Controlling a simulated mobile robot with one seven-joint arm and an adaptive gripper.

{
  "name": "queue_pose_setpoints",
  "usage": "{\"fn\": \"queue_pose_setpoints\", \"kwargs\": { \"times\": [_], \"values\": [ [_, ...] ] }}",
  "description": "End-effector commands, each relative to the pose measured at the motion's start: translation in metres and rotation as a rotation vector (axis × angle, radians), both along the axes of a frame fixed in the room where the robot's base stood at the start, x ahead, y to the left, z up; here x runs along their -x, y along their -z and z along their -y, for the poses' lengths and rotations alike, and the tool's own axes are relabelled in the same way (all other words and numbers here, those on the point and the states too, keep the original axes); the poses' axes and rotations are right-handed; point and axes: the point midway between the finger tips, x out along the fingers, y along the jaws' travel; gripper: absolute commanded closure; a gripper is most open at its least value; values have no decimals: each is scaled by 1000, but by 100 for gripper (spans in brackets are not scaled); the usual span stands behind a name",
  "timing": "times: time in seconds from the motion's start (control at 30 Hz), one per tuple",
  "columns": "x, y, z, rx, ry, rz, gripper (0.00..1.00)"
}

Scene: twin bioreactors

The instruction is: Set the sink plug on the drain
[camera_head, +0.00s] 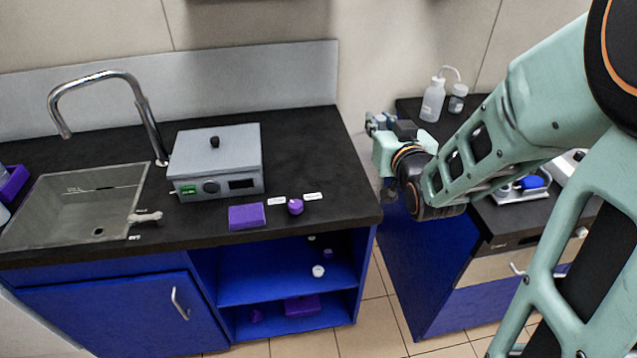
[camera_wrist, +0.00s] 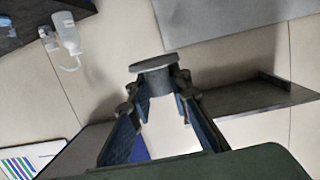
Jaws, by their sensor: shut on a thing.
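My gripper (camera_wrist: 158,88) is shut on the sink plug (camera_wrist: 155,64), a grey disc held flat across the fingertips in the wrist view. In the head view my gripper (camera_head: 376,124) is at the gap between the two counters, well to the right of the sink. The plug cannot be made out clearly there. The sink (camera_head: 85,190) is a grey basin at the left of the counter. Its drain (camera_head: 98,232) is a small dark spot near the front of the basin floor, with nothing on it.
A curved faucet (camera_head: 110,76) rises behind the sink. A grey instrument box (camera_head: 216,160), a purple block (camera_head: 246,216) and a small purple item (camera_head: 295,206) lie between gripper and sink. Bottles (camera_head: 433,100) stand on the right counter. A small handle-like item (camera_head: 145,217) lies at the sink's right edge.

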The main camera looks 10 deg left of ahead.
Motion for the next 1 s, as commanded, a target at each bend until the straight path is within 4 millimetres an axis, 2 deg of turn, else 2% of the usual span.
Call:
{"fn": "queue_pose_setpoints", "kwargs": {
  "times": [0.03,0.3,0.43,0.63,0.77,1.0],
  "values": [
    [5,22,-10,1,-29,4,100],
    [34,68,-53,9,-162,-1,100],
    [45,82,-67,15,-207,-5,100],
    [52,92,-77,20,-238,-11,100],
    [38,102,-85,21,-244,-12,100],
    [-14,129,-111,19,-242,-13,100]
  ]
}}
